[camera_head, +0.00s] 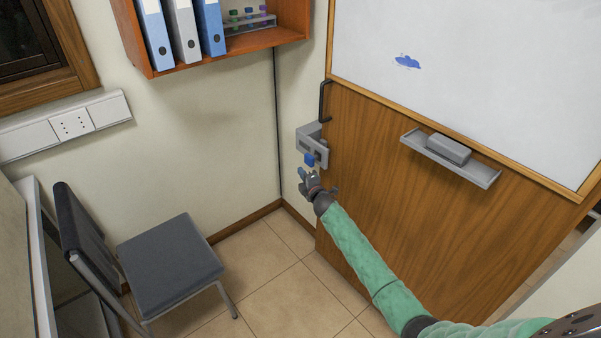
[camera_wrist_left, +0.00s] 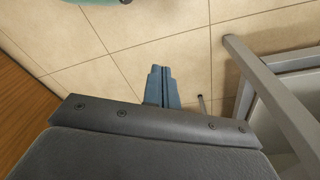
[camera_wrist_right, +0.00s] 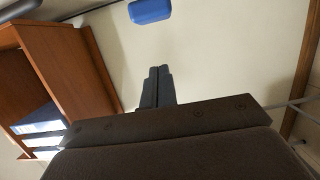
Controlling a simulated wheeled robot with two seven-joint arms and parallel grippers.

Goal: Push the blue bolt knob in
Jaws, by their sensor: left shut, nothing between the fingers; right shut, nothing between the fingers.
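The blue bolt knob (camera_head: 309,159) sits on the grey bolt housing (camera_head: 308,140) at the left edge of the wooden door. It also shows at the top of the right wrist view (camera_wrist_right: 150,11), beyond the fingertips. My right gripper (camera_head: 302,174) is shut and empty, just below the knob in the head view. In the right wrist view its closed fingers (camera_wrist_right: 157,72) point up toward the knob, with a visible gap in the picture. My left gripper (camera_wrist_left: 161,70) is shut and empty over the tiled floor; it is outside the head view.
The wooden door (camera_head: 390,190) carries a black handle (camera_head: 325,101), a whiteboard (camera_head: 470,70) and a grey tray (camera_head: 450,160) with an eraser. A chair (camera_head: 170,263) stands at the left. A shelf (camera_head: 220,50) with binders hangs above. Floor between chair and door is clear.

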